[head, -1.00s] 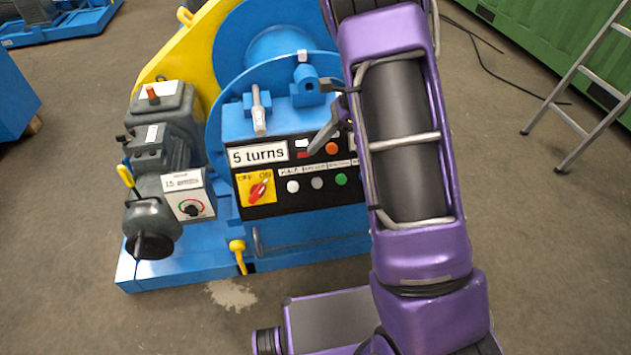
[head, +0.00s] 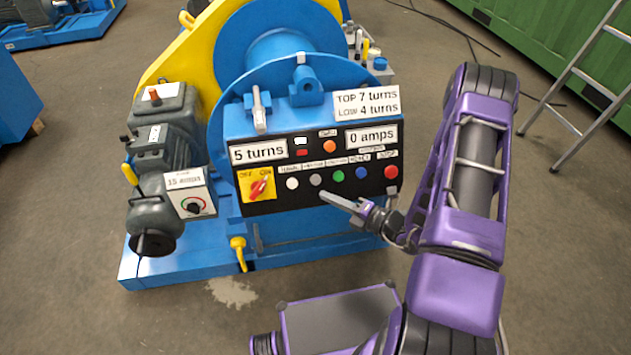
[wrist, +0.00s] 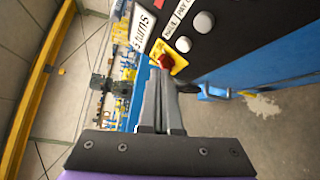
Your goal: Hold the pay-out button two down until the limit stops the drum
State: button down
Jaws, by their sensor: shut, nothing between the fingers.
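The control panel (head: 300,208) on the blue winch carries a row of buttons: white (head: 292,183), grey (head: 316,180), green (head: 338,176), blue (head: 361,172) and red (head: 391,171). Their labels are too small to read surely in the head view. In the wrist view the white button (wrist: 183,44) and grey button (wrist: 203,22) have labels that seem to start "HAUL" and "PAY". The turns display (head: 258,152) reads 5 turns. The drum (head: 285,55) is behind. My gripper (head: 324,196) is shut and empty, its tips just below the grey button, seemingly apart from the panel.
The red switch (head: 259,188) sits on a yellow plate at the panel's left. A motor (head: 165,130) stands left. A ladder (head: 590,100) is at right. Floor in front is open.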

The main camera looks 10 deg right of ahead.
aim_at(316, 180)
jog(key=shift+w+f+b, duration=0.65)
jog(key=shift+w+b, duration=0.15)
jog(key=shift+w, duration=0.5)
jog(key=shift+w+f+b, duration=0.7)
jog(key=shift+w+b, duration=0.05)
jog(key=shift+w, duration=0.6)
jog(key=shift+w+f+b, duration=0.65)
jog(key=shift+w+b, duration=0.15)
jog(key=shift+w, duration=0.5)
jog(key=shift+w+f, duration=0.2)
jog(key=shift+w, duration=0.2)
